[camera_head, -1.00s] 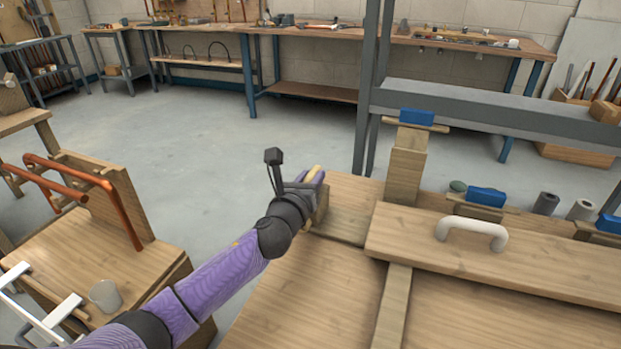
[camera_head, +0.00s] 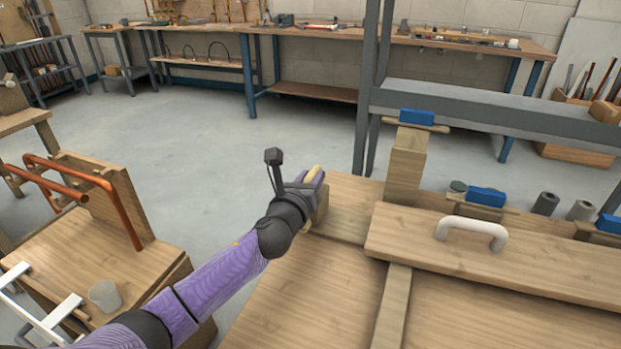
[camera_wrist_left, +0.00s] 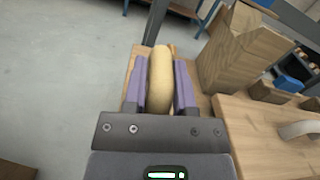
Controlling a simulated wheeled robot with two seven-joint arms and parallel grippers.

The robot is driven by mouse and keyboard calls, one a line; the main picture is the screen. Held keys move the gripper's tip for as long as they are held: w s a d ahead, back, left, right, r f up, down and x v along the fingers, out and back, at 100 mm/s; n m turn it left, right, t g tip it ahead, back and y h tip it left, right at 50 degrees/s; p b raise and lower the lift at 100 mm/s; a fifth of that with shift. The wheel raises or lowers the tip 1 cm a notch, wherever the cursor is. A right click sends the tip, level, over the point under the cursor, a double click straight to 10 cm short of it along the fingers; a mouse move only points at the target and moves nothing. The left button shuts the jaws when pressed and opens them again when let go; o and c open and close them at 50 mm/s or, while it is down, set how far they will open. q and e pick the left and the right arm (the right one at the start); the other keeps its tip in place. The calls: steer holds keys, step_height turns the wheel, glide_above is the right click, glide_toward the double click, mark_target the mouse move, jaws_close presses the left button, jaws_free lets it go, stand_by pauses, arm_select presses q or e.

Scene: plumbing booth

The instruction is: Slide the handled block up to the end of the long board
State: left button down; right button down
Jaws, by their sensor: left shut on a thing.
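The handled block (camera_head: 322,208) stands at the left edge of the wooden bench, mostly hidden by my left gripper (camera_head: 311,184). In the left wrist view its pale rounded handle (camera_wrist_left: 160,72) lies between the purple fingers of my left gripper (camera_wrist_left: 160,85), which is shut on it. The long board (camera_head: 555,262) lies to the right, with a white handle (camera_head: 471,233) on top. A stretch of bare wood separates the block from the board's left end. My right gripper is not in view.
An upright wooden post (camera_head: 405,168) with a blue-topped clamp (camera_head: 416,117) stands behind the gap. More blue clamps (camera_head: 486,196) line the board's far side. A grey metal frame (camera_head: 480,110) crosses behind. A stand with copper pipes (camera_head: 120,205) is at left.

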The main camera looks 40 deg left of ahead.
arm_select(q)
steer(key=d, duration=0.3)
steer(key=w+d, duration=0.1)
steer(key=d, duration=0.2)
steer(key=w+d+p, duration=0.1)
steer(key=d, duration=0.2)
steer(key=shift+w+d, duration=0.15)
steer(key=shift+d, duration=0.2)
steer(key=c, duration=0.6)
jaws_free()
steer(key=shift+o, duration=0.7)
steer(key=p+v, duration=0.3)
steer(key=v, duration=0.7)
steer(key=shift+p, duration=0.4)
